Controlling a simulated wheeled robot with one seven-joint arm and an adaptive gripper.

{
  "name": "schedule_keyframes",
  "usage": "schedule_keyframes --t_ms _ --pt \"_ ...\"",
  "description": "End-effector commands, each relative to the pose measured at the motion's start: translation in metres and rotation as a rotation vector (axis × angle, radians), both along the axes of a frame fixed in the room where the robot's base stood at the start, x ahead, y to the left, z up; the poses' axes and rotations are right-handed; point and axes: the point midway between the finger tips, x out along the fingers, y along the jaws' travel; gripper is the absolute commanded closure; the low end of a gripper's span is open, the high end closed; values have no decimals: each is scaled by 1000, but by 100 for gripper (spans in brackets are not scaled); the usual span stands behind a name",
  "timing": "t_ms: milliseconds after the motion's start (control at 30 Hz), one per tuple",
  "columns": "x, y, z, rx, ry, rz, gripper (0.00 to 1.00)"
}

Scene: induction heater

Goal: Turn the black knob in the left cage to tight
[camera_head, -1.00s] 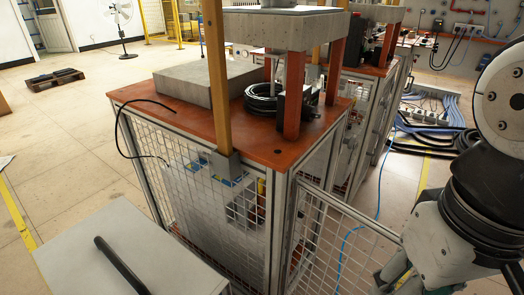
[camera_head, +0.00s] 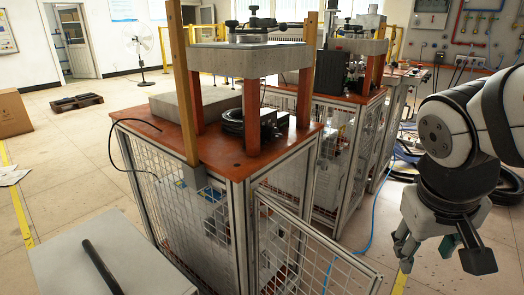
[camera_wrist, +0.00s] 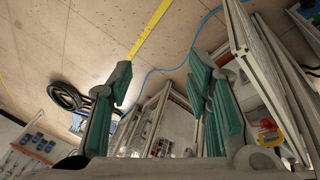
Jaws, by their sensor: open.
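The nearest cage, at the left of the row (camera_head: 238,205), is a metal frame with white mesh sides under an orange-brown top. Its mesh door (camera_head: 300,250) stands swung open to the front right. I cannot make out the black knob in either view; the inside is mostly hidden by mesh and frame. My gripper (camera_head: 438,255) hangs at the right, outside the cage and to the right of the open door. In the wrist view, its two green-padded fingers (camera_wrist: 160,82) are spread apart with nothing between them.
More caged benches (camera_head: 345,130) stand behind the near one. A grey surface with a black bar (camera_head: 102,266) is at the front left. A blue cable (camera_head: 362,240) runs on the floor between door and gripper. Black coiled hose (camera_wrist: 68,97) lies on the floor in the wrist view.

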Motion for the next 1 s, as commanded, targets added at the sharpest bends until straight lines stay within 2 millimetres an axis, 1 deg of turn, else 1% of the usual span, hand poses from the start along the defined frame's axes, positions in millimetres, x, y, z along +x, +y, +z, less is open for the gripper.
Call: schedule_keyframes --t_ms 167,267,300,367,400,467,500,567,600,667,700,767,800,867,1000 --pt "51 -9 -13 -42 -52 39 55" --pt "91 -12 -27 -56 -96 80 55" --pt "109 -12 -34 -57 -116 102 55" --pt "135 -10 -47 -51 -145 139 55" --pt "152 -8 -55 -41 -167 163 55" --pt "176 -3 -70 -20 -196 203 55" --pt "191 1 -81 0 -214 229 55" --pt "212 9 -98 37 -242 267 55" --pt "225 16 -110 66 -259 295 55" --pt "242 27 -129 117 -284 331 55" --pt "253 36 -141 157 -301 356 55" --pt "266 49 -159 222 -324 387 55" --pt "274 59 -172 271 -338 410 55" --pt "283 74 -190 347 -361 437 55" --pt "295 113 -227 554 -406 490 55"
